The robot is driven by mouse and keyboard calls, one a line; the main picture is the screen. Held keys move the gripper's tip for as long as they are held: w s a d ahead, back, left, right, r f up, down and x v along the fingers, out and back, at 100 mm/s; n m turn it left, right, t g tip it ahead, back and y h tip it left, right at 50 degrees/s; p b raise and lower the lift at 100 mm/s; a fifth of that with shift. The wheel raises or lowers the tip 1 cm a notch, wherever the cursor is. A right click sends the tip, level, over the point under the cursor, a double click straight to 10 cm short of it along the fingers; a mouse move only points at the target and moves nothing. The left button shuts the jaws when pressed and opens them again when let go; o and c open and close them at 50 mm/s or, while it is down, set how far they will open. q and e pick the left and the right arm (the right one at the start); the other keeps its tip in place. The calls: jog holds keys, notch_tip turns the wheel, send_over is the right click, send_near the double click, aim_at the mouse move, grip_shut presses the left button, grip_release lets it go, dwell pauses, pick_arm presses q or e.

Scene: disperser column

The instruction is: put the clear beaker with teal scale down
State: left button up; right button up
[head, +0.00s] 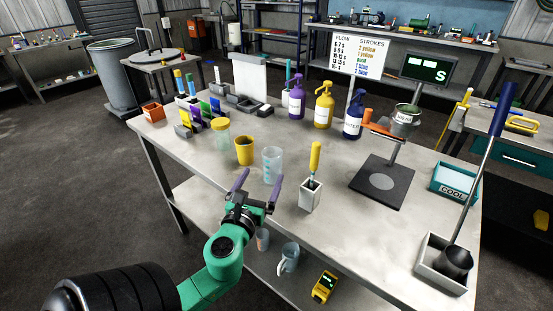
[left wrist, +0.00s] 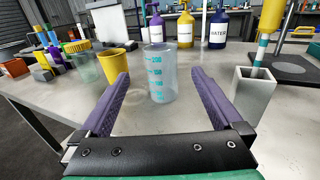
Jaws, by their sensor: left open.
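The clear beaker with teal scale (head: 272,165) stands upright on the workbench, near its front edge. In the left wrist view the beaker (left wrist: 160,75) stands between and just beyond the purple fingertips, with no finger visibly touching it. My left gripper (head: 258,183) is open, with its two purple fingers pointing toward the beaker. It also shows in the left wrist view (left wrist: 160,85) with a wide empty gap. My right gripper is not in view.
A yellow cup (head: 244,151) and a yellow-lidded jar (head: 221,136) stand left of the beaker. A white square holder (head: 311,196) with a yellow-handled tool stands to the right. Purple (head: 297,98), yellow (head: 324,106) and blue (head: 353,116) pump bottles stand behind. Bare bench lies around the beaker.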

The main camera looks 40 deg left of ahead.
aim_at(275, 152)
pick_arm(q)
jog(key=w, duration=0.1)
jog(key=w+a+r+p, duration=0.1)
jog(key=w, duration=0.1)
jog(key=shift+w+a+r, duration=0.1)
jog(key=shift+a, duration=0.1)
jog(key=shift+x, duration=1.15)
jog(key=x, duration=0.4)
jog(key=f+x, duration=0.1)
jog(key=x, duration=0.1)
jog(key=shift+w+p, duration=0.2)
jog(key=shift+p, duration=0.15)
jog(key=shift+w+f, duration=0.15)
jog(key=shift+w, duration=0.05)
jog(key=shift+s, duration=0.1)
jog(key=c, duration=0.7)
grip_shut()
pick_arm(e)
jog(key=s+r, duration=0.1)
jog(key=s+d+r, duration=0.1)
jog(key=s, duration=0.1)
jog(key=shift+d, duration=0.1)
